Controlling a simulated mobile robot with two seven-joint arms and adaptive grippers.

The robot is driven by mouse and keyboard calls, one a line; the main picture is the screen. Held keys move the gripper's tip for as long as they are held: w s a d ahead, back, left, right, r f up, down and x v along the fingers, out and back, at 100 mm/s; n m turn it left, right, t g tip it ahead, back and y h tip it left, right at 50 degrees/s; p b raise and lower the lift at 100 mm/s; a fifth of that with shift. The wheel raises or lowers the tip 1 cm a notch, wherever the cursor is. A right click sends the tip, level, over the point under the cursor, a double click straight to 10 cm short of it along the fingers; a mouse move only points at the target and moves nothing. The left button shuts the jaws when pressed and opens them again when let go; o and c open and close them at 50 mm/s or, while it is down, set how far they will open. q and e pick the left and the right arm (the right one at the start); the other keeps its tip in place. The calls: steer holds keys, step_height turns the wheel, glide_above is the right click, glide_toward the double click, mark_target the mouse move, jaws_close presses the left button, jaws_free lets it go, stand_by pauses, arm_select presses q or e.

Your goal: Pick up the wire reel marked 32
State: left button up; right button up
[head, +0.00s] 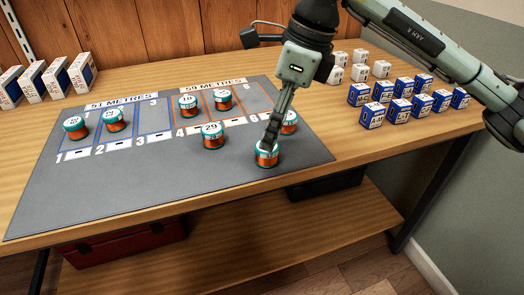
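My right gripper (268,146) points down over a copper-coloured wire reel with a teal rim (267,159) near the front right of the grey mat (180,200). Its fingers overlap the reel's top and hide most of its label, so I cannot read the number. The fingers are seen nearly edge-on, so their opening is unclear. The reel appears to stand upright on the mat. A reel marked 29 (212,141) stands to its left. No label clearly reads 32. My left gripper is not in view.
Other similar reels stand at the left (75,133), (114,126), back middle (188,111), (222,104), and right behind the gripper (290,128). Blue-white boxes (398,110) and white boxes (360,73) stand right. Larger boxes (82,73) stand at back left. The mat's front is clear.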

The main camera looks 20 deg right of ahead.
mark_target(267, 153)
steer(key=x, duration=0.4)
steer(key=shift+s+a+f+p, duration=0.1)
steer(key=shift+s+f+p, duration=0.05)
steer(key=shift+f+p, duration=0.2)
steer(key=shift+a+f, duration=0.1)
steer(key=shift+f, duration=0.35)
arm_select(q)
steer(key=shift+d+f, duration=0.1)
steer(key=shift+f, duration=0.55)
arm_select(e)
steer(key=c, duration=1.2)
